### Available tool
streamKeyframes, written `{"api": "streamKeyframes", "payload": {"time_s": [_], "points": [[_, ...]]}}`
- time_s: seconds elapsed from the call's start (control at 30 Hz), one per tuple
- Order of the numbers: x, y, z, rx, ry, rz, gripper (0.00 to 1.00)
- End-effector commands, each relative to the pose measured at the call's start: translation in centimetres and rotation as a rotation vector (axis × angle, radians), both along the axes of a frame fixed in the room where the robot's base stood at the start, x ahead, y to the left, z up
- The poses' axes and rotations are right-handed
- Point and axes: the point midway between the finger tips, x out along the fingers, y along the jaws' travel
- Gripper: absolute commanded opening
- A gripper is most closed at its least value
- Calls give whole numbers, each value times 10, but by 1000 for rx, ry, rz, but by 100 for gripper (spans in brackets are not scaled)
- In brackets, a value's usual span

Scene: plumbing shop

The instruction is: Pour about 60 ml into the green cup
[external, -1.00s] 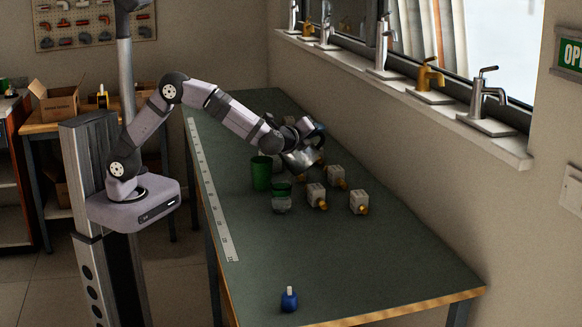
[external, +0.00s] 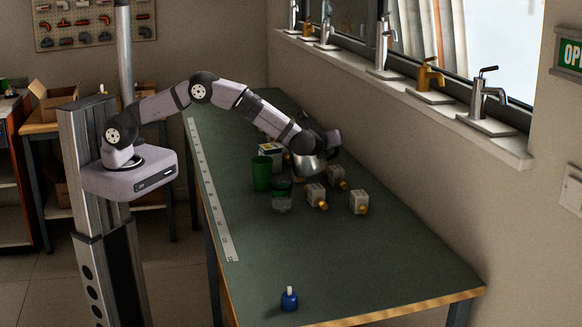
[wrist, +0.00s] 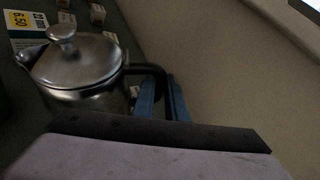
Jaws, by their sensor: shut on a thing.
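My gripper (wrist: 163,98) is shut on the black handle of a metal pot (wrist: 85,75) with a knobbed lid. In the external view the pot (external: 307,164) is held roughly level above the bench, behind and right of the cups. A green cup (external: 261,174) stands upright on the bench, left of the pot. A clear cup or glass (external: 281,198) stands in front of it, closer to the camera. The level inside either cup cannot be made out. The gripper's fingers are hidden in the external view.
Several small pale blocks with brass-coloured ends, one a block (external: 359,201), stand right of the cups. A printed card or box (external: 270,151) is behind the green cup. A blue bottle (external: 289,299) stands near the front edge. The front of the bench (external: 370,265) is mostly clear.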

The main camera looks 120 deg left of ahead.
Motion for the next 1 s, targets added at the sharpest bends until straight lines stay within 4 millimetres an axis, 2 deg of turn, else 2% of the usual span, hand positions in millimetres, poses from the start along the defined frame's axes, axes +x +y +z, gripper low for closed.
{"api": "streamKeyframes", "payload": {"time_s": [0.03,0.5,1.0], "points": [[2,1,4,-8,21,1,0],[18,9,-14,-81,184,1,0],[23,11,-21,-115,264,3,0]]}}
